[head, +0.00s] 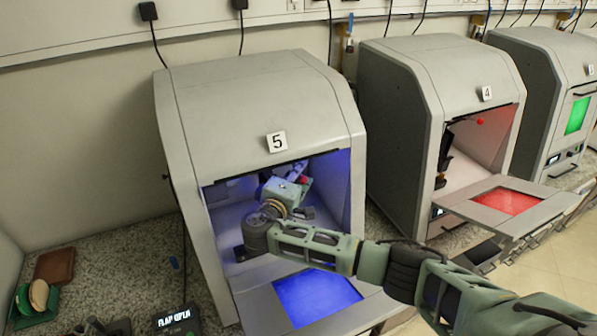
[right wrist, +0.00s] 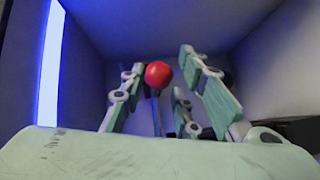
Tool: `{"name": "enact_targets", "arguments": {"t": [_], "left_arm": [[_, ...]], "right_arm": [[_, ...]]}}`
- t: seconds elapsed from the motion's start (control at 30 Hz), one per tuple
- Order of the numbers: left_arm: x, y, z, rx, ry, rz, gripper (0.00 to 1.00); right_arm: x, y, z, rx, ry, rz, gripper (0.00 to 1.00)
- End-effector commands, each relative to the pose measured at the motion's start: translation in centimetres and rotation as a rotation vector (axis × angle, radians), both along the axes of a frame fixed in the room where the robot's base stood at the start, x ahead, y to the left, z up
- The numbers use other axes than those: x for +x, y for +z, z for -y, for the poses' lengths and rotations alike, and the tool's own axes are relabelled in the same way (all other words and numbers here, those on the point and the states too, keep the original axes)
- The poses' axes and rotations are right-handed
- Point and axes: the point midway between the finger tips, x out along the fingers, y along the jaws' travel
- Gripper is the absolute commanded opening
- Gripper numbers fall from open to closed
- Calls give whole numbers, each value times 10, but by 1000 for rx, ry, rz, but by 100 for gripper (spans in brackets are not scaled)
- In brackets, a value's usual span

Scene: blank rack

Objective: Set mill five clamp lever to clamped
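Mill five (head: 255,100) is the grey cabinet marked 5, with its front flap (head: 316,298) down and blue light inside. My right arm reaches in through the opening. My right gripper (head: 290,183) is inside, near the back. The clamp lever's red ball knob (right wrist: 158,74) shows in the right wrist view on a thin dark rod, between the spread fingers of my right gripper (right wrist: 160,85). No finger is seen closed on it. In the head view the knob (head: 303,180) is mostly hidden by the gripper. The lever's base is hidden. My left gripper is not in view.
Mill four (head: 440,75), open and lit red, stands to the right. A further mill (head: 545,80) shows a green window. A small display (head: 178,320) reads "FLAP OPEN". A brown block (head: 54,265) and green holder with discs (head: 36,300) lie left. The mill's side walls enclose my right gripper.

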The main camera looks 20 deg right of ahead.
Motion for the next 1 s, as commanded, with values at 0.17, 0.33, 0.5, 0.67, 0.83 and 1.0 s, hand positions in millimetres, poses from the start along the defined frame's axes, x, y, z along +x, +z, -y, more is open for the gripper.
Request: {"name": "enact_targets", "arguments": {"t": [0.17, 0.33, 0.5, 0.67, 0.83, 1.0], "left_arm": [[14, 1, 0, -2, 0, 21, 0], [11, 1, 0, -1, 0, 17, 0], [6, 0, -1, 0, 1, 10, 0], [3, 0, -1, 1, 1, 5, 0], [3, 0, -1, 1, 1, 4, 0], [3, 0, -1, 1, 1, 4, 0]], "right_arm": [[0, 0, 0, 0, 0, 0, 29], [0, 0, 0, 0, 0, 0, 17], [0, 0, 0, 0, 0, 0, 2], [0, 0, 0, 0, -1, 0, 0], [0, -1, 1, 0, -1, -2, 0], [-1, -2, 0, 0, -1, -5, 0]]}}
